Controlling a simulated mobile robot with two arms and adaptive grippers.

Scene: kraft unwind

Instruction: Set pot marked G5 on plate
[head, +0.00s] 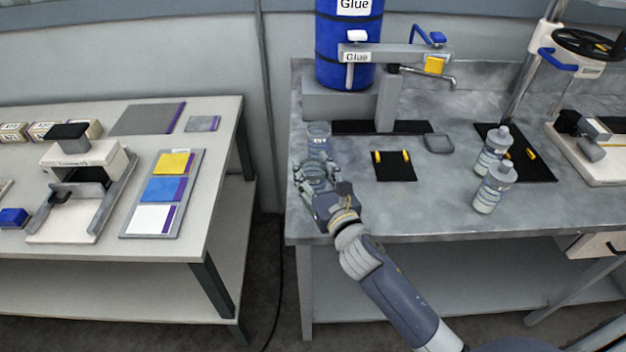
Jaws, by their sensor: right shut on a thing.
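My right gripper (311,180) is at the left end of the grey metal bench. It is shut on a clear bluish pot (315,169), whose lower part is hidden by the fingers. A similar pot (319,133) stands just behind it, with a small label too blurred to read surely. I cannot tell which pot is marked G5. A black plate (396,174) with two yellow pegs lies to the right of my gripper. A small grey square dish (438,143) lies farther right. I cannot tell which of these is the task's plate. My left gripper is not in view.
A blue glue drum (349,55) and a tap (437,78) stand at the back. Two clear bottles (494,188) stand right of the black plate. A press (580,45) is far right. A separate table (223,150) is left, across a gap.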

